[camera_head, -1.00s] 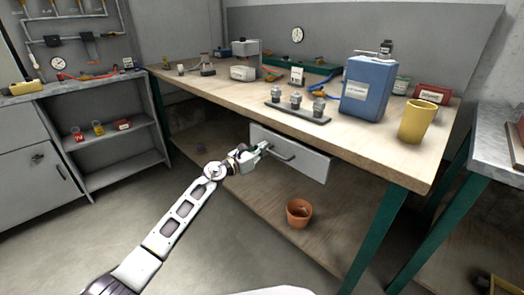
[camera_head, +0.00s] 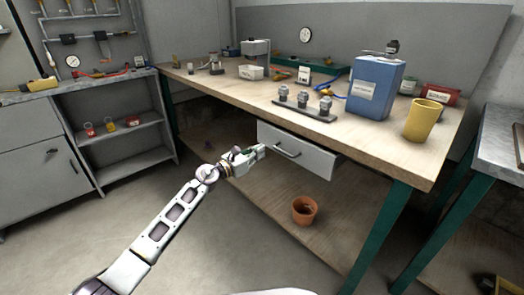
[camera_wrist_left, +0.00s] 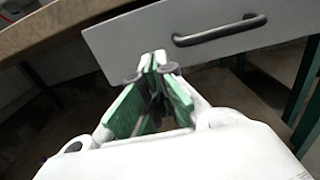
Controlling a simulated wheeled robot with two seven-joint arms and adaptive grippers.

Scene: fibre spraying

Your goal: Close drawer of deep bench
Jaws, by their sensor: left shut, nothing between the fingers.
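The deep bench (camera_head: 400,158) has a wooden top and green legs. Its grey drawer (camera_head: 315,164) hangs under the front edge, with a dark bar handle (camera_head: 287,149). The drawer front appears close to the bench edge; I cannot tell exactly how far out it stands. My left gripper (camera_head: 262,149) is shut and empty, at the left end of the drawer front, left of the handle. My right gripper is out of view.
A terracotta pot (camera_head: 304,211) stands on the lower shelf (camera_head: 255,185) below the drawer. A blue canister (camera_head: 374,88), a yellow cup (camera_head: 421,120) and a rack with several fittings (camera_head: 304,111) stand on the benchtop. The floor at front left is clear.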

